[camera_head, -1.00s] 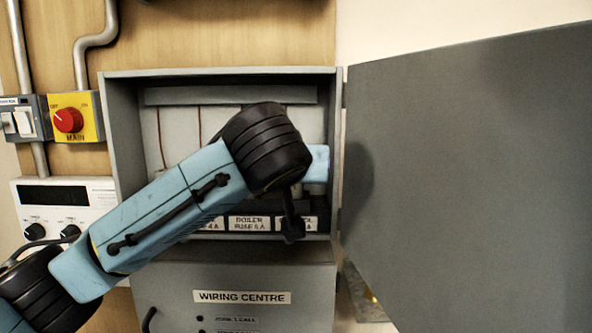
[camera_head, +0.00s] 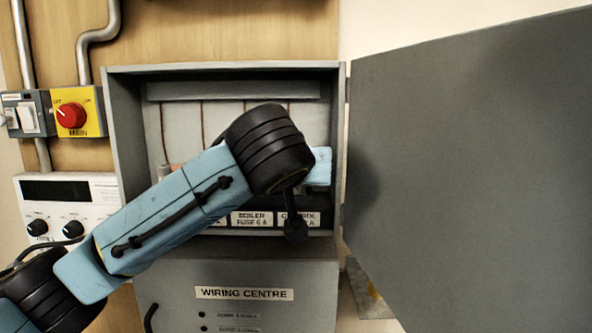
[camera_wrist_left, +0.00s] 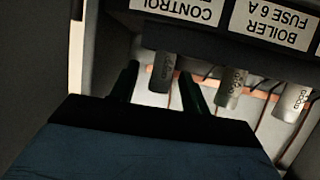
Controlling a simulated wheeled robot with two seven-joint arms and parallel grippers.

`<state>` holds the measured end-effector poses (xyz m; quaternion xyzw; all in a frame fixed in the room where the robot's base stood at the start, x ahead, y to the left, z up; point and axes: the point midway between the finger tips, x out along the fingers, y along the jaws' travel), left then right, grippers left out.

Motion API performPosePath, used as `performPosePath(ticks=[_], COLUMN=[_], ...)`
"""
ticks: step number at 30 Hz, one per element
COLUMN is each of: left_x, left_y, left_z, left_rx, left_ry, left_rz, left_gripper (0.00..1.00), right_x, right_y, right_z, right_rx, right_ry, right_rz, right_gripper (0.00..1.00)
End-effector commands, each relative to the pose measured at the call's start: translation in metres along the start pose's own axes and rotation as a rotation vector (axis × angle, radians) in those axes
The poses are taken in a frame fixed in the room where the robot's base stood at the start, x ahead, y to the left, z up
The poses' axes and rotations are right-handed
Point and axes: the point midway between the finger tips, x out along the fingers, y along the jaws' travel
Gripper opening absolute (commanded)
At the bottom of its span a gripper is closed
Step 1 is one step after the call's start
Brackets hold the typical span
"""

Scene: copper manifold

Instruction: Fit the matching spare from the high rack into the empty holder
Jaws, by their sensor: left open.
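My left gripper (camera_wrist_left: 160,90) is open, with its two dark fingers on either side of a grey cylindrical fuse (camera_wrist_left: 162,72) near the CONTROL label (camera_wrist_left: 178,10). I cannot tell whether the fingers touch it. Two more fuses, one by the BOILER FUSE 6 A label (camera_wrist_left: 272,22), stand to its right in the wrist view, marked GOOD. In the head view my left arm covers most of the holders, and its fingers are hidden. I cannot make out an empty holder or the high rack. My right gripper is not in view.
The grey wiring cabinet (camera_head: 225,70) is open, its large door (camera_head: 470,170) swung out to the right. A WIRING CENTRE panel (camera_head: 245,293) lies below.

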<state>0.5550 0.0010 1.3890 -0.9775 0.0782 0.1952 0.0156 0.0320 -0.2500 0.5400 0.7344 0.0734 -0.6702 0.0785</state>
Motion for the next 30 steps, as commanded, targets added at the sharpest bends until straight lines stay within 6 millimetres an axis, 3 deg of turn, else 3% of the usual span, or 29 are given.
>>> performPosePath(ticks=[5, 18, 24, 30], left_x=[-0.021, -0.116, -0.131, -0.133], left_y=[0.001, 0.0, 0.0, 0.0], left_z=[0.0, -0.002, -0.002, 0.0], left_rx=[0.0, 0.003, 0.001, 0.001], left_ry=[0.003, 0.008, 0.004, 0.0], left_rz=[0.004, 0.001, 0.0, 0.0], left_gripper=[0.47, 0.47, 0.47, 0.47], right_x=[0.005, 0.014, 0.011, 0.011], right_y=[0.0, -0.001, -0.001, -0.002], right_z=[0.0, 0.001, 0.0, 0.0], right_rx=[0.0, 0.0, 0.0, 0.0], right_ry=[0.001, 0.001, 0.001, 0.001], right_rz=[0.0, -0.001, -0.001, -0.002], right_gripper=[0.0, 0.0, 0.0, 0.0])
